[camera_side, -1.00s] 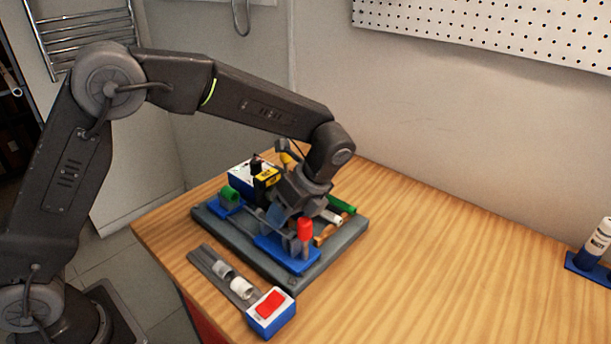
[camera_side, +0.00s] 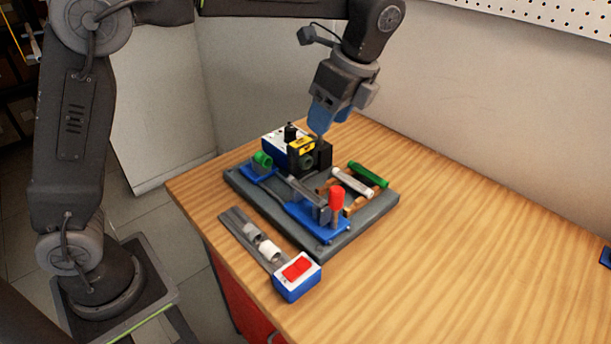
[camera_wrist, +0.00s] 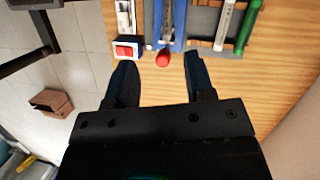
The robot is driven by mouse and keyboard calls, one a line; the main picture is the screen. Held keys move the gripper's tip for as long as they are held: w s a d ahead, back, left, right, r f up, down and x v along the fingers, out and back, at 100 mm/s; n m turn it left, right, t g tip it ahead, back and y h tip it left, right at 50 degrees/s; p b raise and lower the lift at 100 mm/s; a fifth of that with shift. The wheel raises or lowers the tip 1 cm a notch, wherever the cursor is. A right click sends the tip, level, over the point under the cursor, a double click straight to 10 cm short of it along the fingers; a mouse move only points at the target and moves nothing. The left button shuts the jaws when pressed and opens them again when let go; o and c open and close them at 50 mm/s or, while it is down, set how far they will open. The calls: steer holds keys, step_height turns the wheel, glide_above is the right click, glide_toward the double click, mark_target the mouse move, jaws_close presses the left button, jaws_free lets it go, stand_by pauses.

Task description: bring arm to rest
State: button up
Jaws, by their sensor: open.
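My gripper (camera_side: 322,122) is open and empty, raised above the back of the grey board in the side view. In the wrist view its two dark fingers (camera_wrist: 160,75) stand apart with nothing between them. The wooden bench (camera_side: 450,240) lies below. The grey board (camera_side: 355,232) carries a blue fixture with a red-topped post (camera_side: 336,197), which also shows just beyond the fingers in the wrist view (camera_wrist: 163,58).
On the board are a blue-and-white box with a black and yellow device (camera_side: 302,150), a green cylinder (camera_side: 367,175) and a white tube (camera_side: 352,182). A red-button box (camera_side: 297,277) sits at the bench's front edge.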

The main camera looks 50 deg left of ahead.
steer(key=s+a+r+n+t+h, duration=0.25)
steer(key=s+a+n, duration=0.4)
steer(key=s, duration=0.35)
steer(key=s+a+f+n+t, duration=0.1)
steer(key=s+f+n+t, duration=0.4)
steer(key=s+n, duration=0.4)
steer(key=shift+s+a+f+h, duration=0.25)
steer(key=shift+s+a+h, duration=0.15)
steer(key=shift+s+h, duration=0.05)
steer(key=shift+o, duration=0.4)
